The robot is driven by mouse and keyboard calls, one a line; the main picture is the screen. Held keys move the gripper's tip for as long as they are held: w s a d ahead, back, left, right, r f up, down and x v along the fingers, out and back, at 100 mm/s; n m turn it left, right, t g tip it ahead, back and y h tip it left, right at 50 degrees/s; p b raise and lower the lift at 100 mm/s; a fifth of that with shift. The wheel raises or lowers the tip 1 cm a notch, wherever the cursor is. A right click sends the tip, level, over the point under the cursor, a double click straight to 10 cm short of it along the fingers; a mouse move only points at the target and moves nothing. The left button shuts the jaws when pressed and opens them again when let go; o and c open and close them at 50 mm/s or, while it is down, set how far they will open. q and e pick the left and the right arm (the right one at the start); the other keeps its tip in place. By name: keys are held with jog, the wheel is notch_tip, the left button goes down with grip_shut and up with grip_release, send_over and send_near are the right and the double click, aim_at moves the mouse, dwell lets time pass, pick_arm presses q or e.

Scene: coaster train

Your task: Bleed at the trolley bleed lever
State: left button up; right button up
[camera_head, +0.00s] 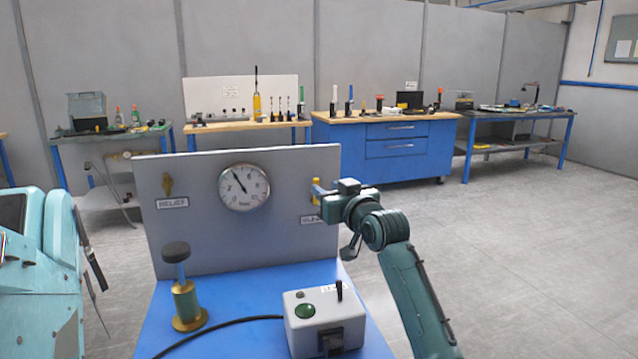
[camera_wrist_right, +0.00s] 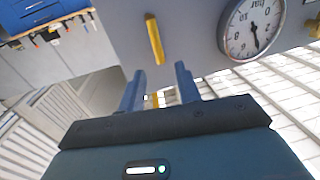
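A grey panel (camera_head: 250,240) stands at the back of the blue trolley (camera_head: 240,280). A yellow lever (camera_head: 315,187) sits upright at its right side, above a label partly hidden by my right gripper (camera_head: 322,190). In the right wrist view the yellow lever (camera_wrist_right: 154,40) is just past the fingertips of that gripper (camera_wrist_right: 160,70). The fingers are apart, with a gap between them, and the lever is not clasped. My left gripper is not visible.
A brass post with a black knob (camera_head: 186,300) and a grey control box (camera_head: 325,320) with a green button and cable stand on the trolley. A teal vehicle (camera_head: 40,270) is at left. Workbenches (camera_head: 385,135) line the wall. Floor at right is clear.

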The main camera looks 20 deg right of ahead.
aim_at(317, 182)
jog(key=shift+w+a, duration=0.2)
jog(key=shift+w, duration=1.05)
jog(key=shift+w+a, duration=0.2)
jog(key=shift+w, duration=1)
grip_shut()
